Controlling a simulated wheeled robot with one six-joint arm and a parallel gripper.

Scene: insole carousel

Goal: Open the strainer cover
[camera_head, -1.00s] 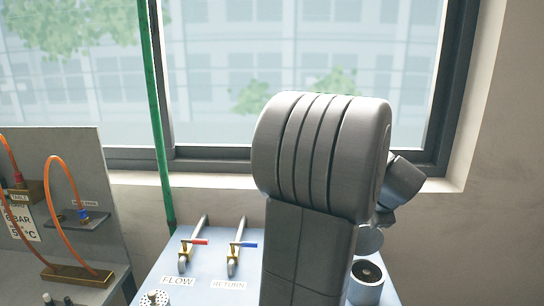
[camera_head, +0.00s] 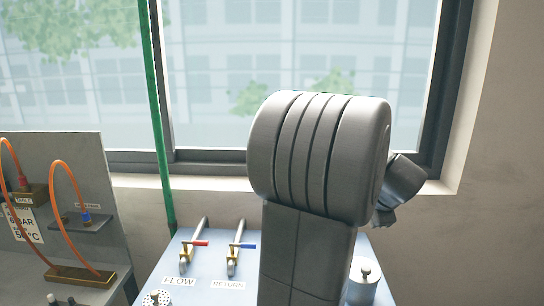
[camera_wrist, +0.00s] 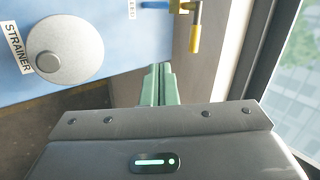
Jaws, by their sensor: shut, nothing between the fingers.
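The strainer cover (camera_head: 364,268) is a grey round lid with a knob. It lies on top of the strainer body (camera_head: 359,294) at the right of the blue-grey bench, with no opening showing. In the wrist view the cover (camera_wrist: 65,50) is at upper left, beside the STRAINER label (camera_wrist: 18,48). My gripper's green fingers (camera_wrist: 157,72) are shut and empty, to the right of the cover and apart from it. In the head view my arm hides the fingers.
A red-handled valve (camera_head: 187,252) and a blue-handled valve (camera_head: 235,252) stand on the bench behind the FLOW and RETURN labels. A board with orange hoses (camera_head: 75,185) stands left; a window is behind.

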